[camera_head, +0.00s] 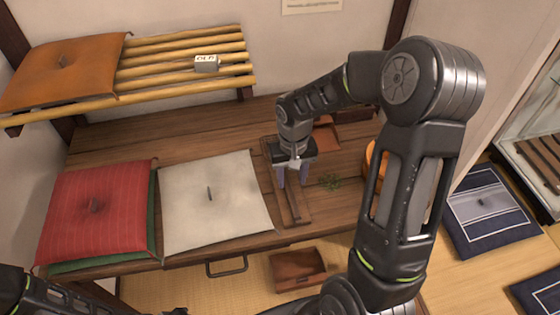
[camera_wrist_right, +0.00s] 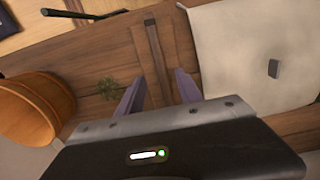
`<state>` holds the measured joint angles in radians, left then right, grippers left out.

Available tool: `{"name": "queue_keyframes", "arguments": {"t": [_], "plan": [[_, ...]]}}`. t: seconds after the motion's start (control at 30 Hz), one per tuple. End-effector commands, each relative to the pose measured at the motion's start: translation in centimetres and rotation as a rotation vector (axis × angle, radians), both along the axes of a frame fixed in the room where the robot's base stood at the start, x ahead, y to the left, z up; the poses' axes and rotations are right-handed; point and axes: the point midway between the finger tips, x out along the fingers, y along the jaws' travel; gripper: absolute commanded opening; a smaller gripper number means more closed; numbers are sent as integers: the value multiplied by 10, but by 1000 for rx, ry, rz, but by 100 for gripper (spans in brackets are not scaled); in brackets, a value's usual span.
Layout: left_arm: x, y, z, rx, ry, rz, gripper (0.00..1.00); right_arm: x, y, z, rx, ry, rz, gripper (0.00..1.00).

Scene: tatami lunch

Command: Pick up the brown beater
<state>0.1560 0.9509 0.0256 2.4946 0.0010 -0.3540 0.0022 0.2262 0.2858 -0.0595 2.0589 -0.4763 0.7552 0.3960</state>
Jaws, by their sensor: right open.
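The brown beater looks like a long, narrow wooden strip (camera_head: 294,208) lying on the wooden counter, right of the white cushion. In the right wrist view the strip (camera_wrist_right: 154,50) runs away between my fingers. In the right wrist view the open fingers (camera_wrist_right: 157,88) stand on either side of the strip, with nothing gripped. I cannot tell the exact height gap. The right hand hides part of the strip in the head view. My left gripper does not show.
A white cushion (camera_head: 212,200) and a red cushion (camera_head: 95,210) lie left on the counter. A green sprig (camera_head: 330,182) and an orange wooden tub (camera_wrist_right: 25,108) are close to the right hand. A slatted rack (camera_head: 185,62) stands behind. A brown box (camera_head: 298,268) sits below the counter's front.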

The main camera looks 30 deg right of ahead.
Motion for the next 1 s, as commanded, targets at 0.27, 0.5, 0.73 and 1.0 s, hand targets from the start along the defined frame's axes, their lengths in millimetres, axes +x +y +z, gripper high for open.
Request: {"name": "queue_keyframes", "arguments": {"t": [0.27, 0.5, 0.73, 1.0], "plan": [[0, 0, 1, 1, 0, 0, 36, 0, 0, -15, 1, 0, -1, 43], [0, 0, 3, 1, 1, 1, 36, -1, 0, -18, 1, 2, -1, 43], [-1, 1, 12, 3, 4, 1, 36, -3, 2, -49, 2, 5, 0, 43], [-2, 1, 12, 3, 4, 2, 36, -2, 1, -67, 1, 0, -1, 43]]}}
